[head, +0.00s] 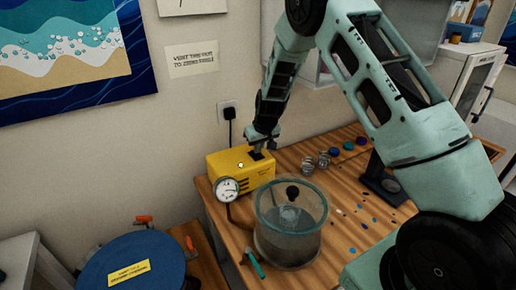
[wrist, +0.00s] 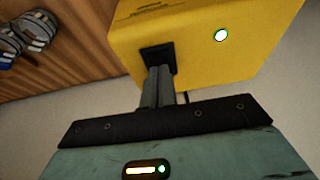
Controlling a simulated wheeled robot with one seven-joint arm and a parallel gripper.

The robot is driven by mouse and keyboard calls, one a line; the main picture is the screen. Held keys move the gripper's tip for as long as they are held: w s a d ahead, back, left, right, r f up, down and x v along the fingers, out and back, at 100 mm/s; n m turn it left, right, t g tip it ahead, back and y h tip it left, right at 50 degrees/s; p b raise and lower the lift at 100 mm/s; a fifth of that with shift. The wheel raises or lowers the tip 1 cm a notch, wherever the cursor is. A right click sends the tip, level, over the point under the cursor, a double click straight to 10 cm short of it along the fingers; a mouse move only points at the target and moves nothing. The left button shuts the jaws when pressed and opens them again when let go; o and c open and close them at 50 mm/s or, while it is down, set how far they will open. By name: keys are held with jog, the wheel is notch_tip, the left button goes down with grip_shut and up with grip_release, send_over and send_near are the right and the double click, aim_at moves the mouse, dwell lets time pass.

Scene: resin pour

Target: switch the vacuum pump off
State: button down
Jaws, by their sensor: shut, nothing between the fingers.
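The yellow vacuum pump (head: 225,164) stands at the back left of the wooden table, by the wall. A black switch (wrist: 153,52) is set in its top, and a small round lamp (wrist: 221,35) on the pump glows whitish green. The lamp also shows as a bright dot in the head view (head: 241,165). My gripper (head: 257,150) is shut and empty, pointing down at the switch. In the wrist view, its fingertips (wrist: 159,70) overlap the near edge of the switch. I cannot tell whether they press it. The fingers partly hide the switch, so its position is unclear.
A pressure gauge (head: 227,189) and a clear vacuum chamber (head: 290,234) stand in front of the pump. A teal-handled valve (head: 254,263) is at the table's front edge. Small jars (head: 316,162) stand to the right. A blue drum (head: 150,258) is at lower left.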

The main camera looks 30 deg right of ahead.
jog(key=b+v, duration=0.2)
jog(key=v, duration=1.1)
jog(key=shift+w+r, duration=0.25)
jog(key=shift+r, duration=0.05)
jog(key=shift+a+b, duration=0.1)
jog(key=shift+b, duration=0.2)
